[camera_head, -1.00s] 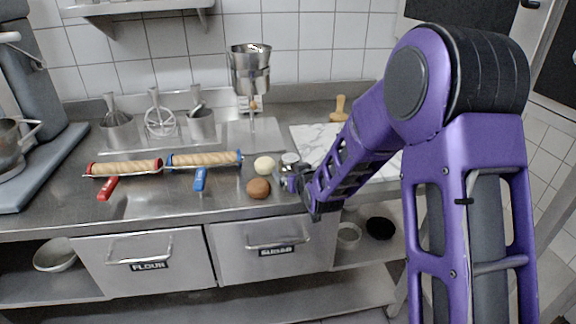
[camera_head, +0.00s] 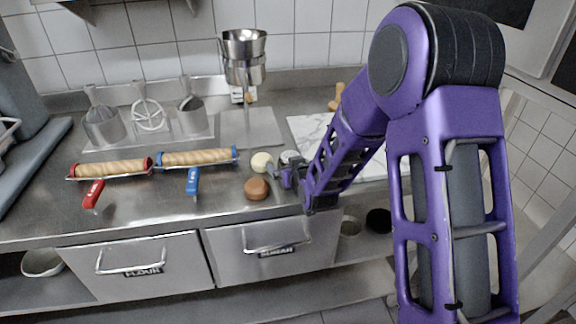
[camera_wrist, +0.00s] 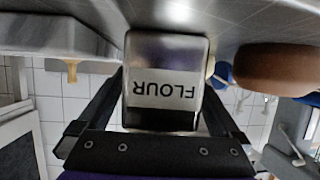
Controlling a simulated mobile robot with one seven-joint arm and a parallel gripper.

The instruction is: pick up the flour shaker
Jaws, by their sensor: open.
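The flour shaker (camera_wrist: 163,82) is a shiny metal can with a white label reading FLOUR, upside down in the wrist view.
A brown ball (camera_head: 256,189) and a cream ball (camera_head: 261,162) sit close to the shaker's left. Rolling pins with red (camera_head: 110,169) and blue (camera_head: 197,158) handles lie further left. A marble board (camera_head: 312,128) is behind to the right. The counter's front edge is close.

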